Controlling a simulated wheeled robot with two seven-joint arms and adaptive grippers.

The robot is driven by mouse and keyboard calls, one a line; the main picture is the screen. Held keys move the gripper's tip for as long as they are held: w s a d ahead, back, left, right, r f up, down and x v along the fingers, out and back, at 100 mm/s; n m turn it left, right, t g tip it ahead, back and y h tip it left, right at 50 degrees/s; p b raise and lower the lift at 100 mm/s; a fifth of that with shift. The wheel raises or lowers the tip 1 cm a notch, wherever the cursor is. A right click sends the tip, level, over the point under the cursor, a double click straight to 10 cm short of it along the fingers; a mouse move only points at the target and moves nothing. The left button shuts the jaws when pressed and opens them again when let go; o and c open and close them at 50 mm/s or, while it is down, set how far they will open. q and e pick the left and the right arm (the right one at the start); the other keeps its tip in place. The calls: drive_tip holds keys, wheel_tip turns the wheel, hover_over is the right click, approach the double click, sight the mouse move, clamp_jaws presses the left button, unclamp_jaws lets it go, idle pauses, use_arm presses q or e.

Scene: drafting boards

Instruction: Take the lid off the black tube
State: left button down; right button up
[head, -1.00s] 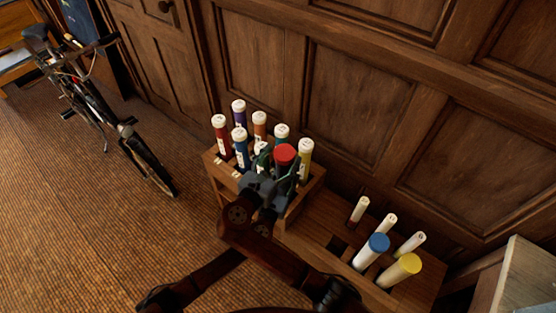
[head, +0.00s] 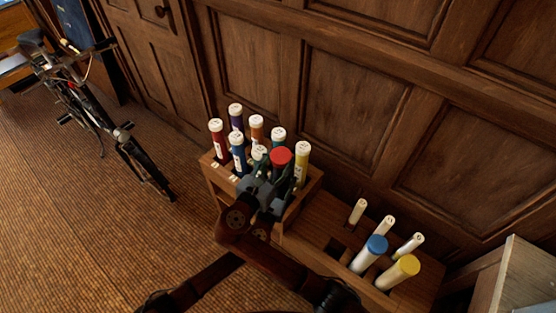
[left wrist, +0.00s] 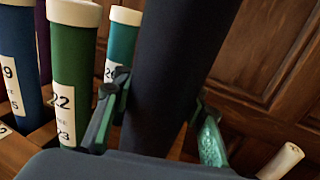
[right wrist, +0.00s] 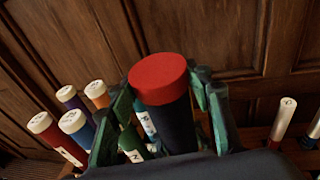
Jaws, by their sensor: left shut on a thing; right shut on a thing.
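The black tube (left wrist: 182,65) stands in the wooden rack, with its red lid (head: 280,155) on top. In the right wrist view the lid (right wrist: 160,75) sits directly on the tube (right wrist: 172,125), and no gap shows between them. My right gripper (right wrist: 166,88) is shut on the red lid, with a finger on either side of it. My left gripper (left wrist: 160,115) is shut on the body of the black tube, lower down. In the head view my right gripper (head: 279,166) and arm hide most of the tube and my left gripper.
Several white-capped tubes, including a red one (head: 217,140) and a yellow one (head: 302,163), crowd the rack (head: 213,175). Wall panelling (head: 340,100) stands close behind.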

sight(278, 159)
use_arm(q)
drive_tip(key=shift+s+d+r, duration=0.1)
drive_tip(key=shift+d, duration=0.1)
use_arm(e)
drive_tip(key=shift+r, duration=0.1)
drive_tip(key=shift+r, duration=1.05)
drive_tip(key=shift+s, duration=0.1)
use_arm(q)
drive_tip(key=shift+a, duration=0.1)
use_arm(e)
drive_tip(key=shift+r, duration=0.1)
drive_tip(key=shift+s+a+r, duration=0.1)
drive_tip(key=shift+s+r, duration=0.05)
drive_tip(key=shift+r, duration=1.7)
use_arm(q)
drive_tip(key=c, duration=1.1)
unclamp_jaws()
drive_tip(key=shift+c, duration=0.2)
drive_tip(key=v, duration=1.2)
